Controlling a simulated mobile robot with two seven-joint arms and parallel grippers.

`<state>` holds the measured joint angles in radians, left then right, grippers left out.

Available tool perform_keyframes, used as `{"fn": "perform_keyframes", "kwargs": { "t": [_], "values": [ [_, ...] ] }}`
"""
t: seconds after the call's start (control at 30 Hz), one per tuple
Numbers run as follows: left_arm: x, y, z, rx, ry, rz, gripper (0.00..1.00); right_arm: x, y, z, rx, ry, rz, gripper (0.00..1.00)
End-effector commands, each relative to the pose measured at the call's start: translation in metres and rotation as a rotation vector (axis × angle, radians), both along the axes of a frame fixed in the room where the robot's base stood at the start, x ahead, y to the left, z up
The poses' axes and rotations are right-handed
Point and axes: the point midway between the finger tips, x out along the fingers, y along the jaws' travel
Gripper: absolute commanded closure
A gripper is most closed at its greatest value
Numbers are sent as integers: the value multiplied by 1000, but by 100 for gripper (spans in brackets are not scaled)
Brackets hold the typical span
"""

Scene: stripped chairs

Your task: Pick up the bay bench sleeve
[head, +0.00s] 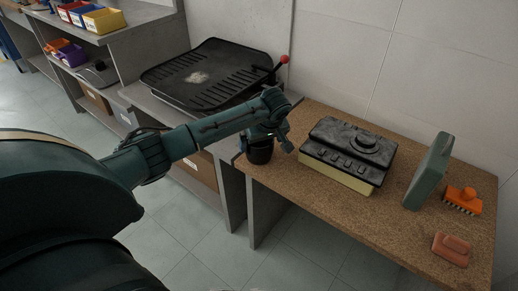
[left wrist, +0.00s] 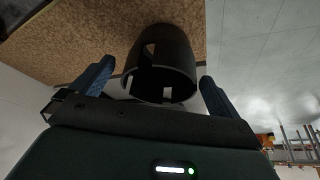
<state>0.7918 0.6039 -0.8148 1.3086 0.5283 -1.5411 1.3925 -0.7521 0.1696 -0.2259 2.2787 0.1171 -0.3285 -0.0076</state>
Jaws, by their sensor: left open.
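The bay bench sleeve is a short black hollow cylinder (head: 260,152) with cut-out openings, standing at the left end of the cork-topped bench. In the left wrist view the sleeve (left wrist: 176,52) shows large, its open rim facing the camera. My left gripper (head: 267,141) is right above and around the sleeve's top in the head view. In the left wrist view the blue fingers of the gripper (left wrist: 157,82) are spread on either side of the sleeve's near rim, with gaps visible on both sides. The arm and gripper hide part of its top. My right gripper is not in view.
The cork bench (head: 310,221) also holds a black-topped control box (head: 347,152), a green upright block (head: 428,171), an orange brush (head: 463,200) and an orange-pink block (head: 452,248). A black ribbed tray (head: 207,75) with a red-knobbed lever (head: 284,60) lies behind my left arm.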

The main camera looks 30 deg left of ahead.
Motion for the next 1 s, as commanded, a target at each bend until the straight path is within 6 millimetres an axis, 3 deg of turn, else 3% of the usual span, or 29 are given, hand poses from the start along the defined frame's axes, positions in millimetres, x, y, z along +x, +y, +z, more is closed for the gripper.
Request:
{"fn": "perform_keyframes", "kwargs": {
  "t": [0.23, 0.57, 1.0],
  "values": [
    [7, 14, -35, 2, 2, 1, 0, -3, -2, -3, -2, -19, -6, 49],
    [9, 17, -41, 2, 0, -1, 0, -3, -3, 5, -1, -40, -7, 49],
    [9, 16, -41, 2, 0, -1, 36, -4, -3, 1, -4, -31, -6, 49]
  ]
}}
